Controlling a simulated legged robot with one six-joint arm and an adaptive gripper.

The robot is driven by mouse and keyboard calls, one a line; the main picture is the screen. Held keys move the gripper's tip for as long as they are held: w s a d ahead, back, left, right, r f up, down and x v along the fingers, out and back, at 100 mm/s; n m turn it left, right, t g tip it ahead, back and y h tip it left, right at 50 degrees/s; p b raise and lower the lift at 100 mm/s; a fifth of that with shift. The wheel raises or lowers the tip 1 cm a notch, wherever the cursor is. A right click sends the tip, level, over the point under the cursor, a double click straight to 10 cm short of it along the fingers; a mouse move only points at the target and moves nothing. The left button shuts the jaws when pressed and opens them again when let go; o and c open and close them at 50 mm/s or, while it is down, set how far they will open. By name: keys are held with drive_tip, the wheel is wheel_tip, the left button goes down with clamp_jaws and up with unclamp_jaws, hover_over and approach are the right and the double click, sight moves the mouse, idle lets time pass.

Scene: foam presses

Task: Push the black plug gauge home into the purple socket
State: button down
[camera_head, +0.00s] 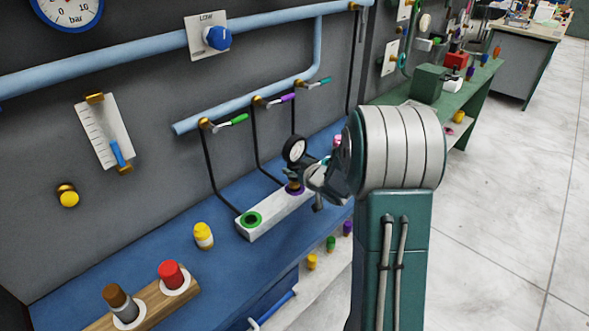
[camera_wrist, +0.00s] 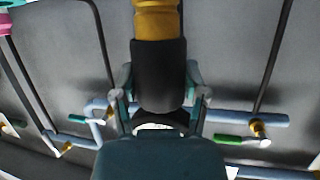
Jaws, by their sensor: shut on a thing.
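The black plug gauge (camera_head: 294,150) has a round white dial on top in the head view. My gripper (camera_head: 315,182) is shut on it from the right. In the wrist view, the gauge's black body (camera_wrist: 160,75) sits between the fingers of my gripper (camera_wrist: 160,92), and a brass section (camera_wrist: 157,22) extends beyond it. The purple socket (camera_head: 295,190) is a ring in the white block. The gauge stands roughly upright over this socket, its lower brass part at the ring. How deep it sits cannot be told. The wrist view does not show the socket.
The white block (camera_head: 268,220) also has a green socket (camera_head: 250,219). A yellow plug (camera_head: 203,236) stands on the blue bench (camera_head: 160,245). A wooden rack (camera_head: 150,308) with brown and red plugs is in front. Black hoses (camera_head: 211,165) hang behind the block.

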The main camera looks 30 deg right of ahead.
sight(295, 179)
drive_tip(key=shift+d+f, duration=0.1)
drive_tip(key=shift+f, duration=1.85)
drive_tip(key=shift+c, duration=0.2)
unclamp_jaws()
drive_tip(key=v, duration=1.2)
drive_tip(key=shift+f, duration=0.15)
